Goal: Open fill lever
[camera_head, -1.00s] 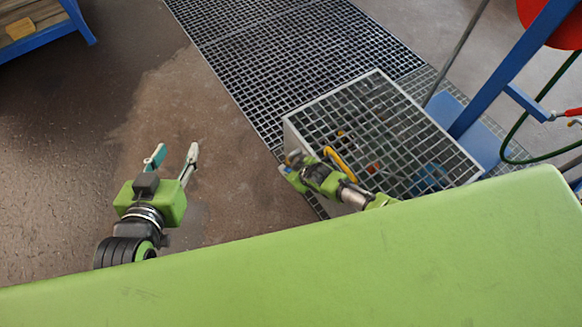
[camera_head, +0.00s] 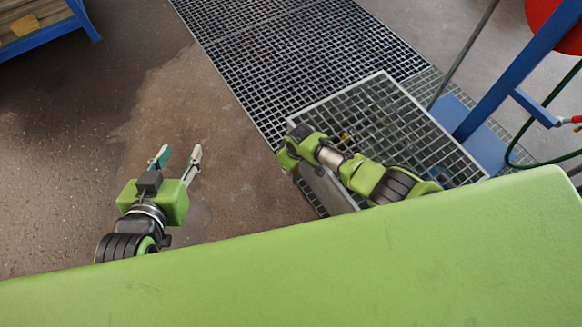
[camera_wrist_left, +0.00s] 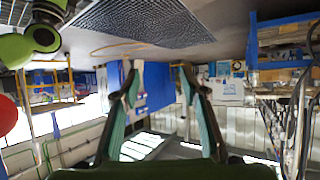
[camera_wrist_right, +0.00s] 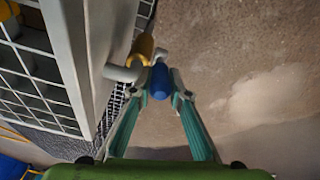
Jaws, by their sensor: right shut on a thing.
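In the right wrist view a blue lever grip (camera_wrist_right: 159,80) sits between the fingertips of my right gripper (camera_wrist_right: 160,98), which is shut on it. A grey pipe elbow (camera_wrist_right: 122,72) and a yellow part (camera_wrist_right: 142,48) are right beside the grip, at the side of a grating-topped box. In the head view my right gripper (camera_head: 288,160) is at the box's left corner; its fingertips and the lever are hidden there by my arm. My left gripper (camera_head: 180,154) is open and empty over bare floor; its spread fingers also show in the left wrist view (camera_wrist_left: 158,78).
The metal box with a grating top (camera_head: 410,115) stands under my right arm. A blue frame (camera_head: 500,85) with a red reel (camera_head: 555,25) and green hose is at the right. A blue-edged shelf (camera_head: 50,38) is at the far left. Floor around my left gripper is clear.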

